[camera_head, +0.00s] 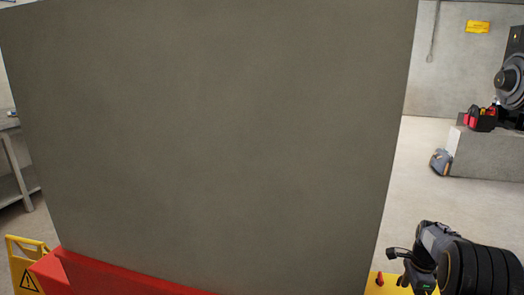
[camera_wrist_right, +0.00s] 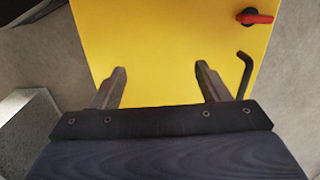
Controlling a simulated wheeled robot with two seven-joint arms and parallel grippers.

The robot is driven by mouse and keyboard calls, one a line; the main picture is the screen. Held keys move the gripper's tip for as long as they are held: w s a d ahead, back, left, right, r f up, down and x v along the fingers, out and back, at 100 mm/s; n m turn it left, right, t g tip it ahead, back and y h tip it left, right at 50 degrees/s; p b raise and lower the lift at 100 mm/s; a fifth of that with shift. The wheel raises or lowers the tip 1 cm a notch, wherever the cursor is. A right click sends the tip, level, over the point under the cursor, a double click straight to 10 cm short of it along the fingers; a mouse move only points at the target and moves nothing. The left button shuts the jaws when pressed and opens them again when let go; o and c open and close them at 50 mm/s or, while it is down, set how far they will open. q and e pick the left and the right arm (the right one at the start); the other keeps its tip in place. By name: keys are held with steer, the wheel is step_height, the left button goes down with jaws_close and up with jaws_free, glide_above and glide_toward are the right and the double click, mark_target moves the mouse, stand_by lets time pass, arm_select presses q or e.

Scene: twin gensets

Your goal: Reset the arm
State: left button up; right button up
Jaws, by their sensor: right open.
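My right arm comes in at the lower right of the head view, with its dark right gripper (camera_head: 402,270) over the edge of a yellow surface (camera_head: 377,290). In the right wrist view, the right gripper (camera_wrist_right: 161,82) has its two fingers wide apart with nothing between them. The yellow surface fills the space beyond the fingers there. My left gripper is in neither view.
A big grey panel (camera_head: 215,140) above a red base (camera_head: 130,275) fills the middle. A red knob (camera_wrist_right: 254,17) and a dark bent rod (camera_wrist_right: 245,72) lie near the right finger. A yellow warning sign (camera_head: 27,270) stands lower left. Free floor (camera_head: 425,205) lies right.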

steer(key=s+a+r+n+t+y+p, duration=0.1)
steer(key=s+a+r+n+t+p, duration=0.15)
steer(key=s+a+r+n, duration=0.55)
steer(key=s+a+r+n+t+y+p, duration=0.1)
steer(key=s+a+r+y+p, duration=0.15)
steer(key=s+a+r, duration=0.65)
steer(key=s+a+r+n+t+p, duration=0.1)
steer(key=s+a+r+n, duration=0.1)
steer(key=s+a+n, duration=0.2)
steer(key=s+a+r+n+t+p, duration=0.1)
steer(key=s+a+r+n+p, duration=0.1)
steer(key=s+n, duration=0.4)
steer(key=s+a, duration=0.1)
steer(key=s, duration=0.2)
steer(key=shift+s+a+r, duration=0.15)
steer(key=shift+s+a, duration=0.1)
steer(key=shift+a, duration=0.15)
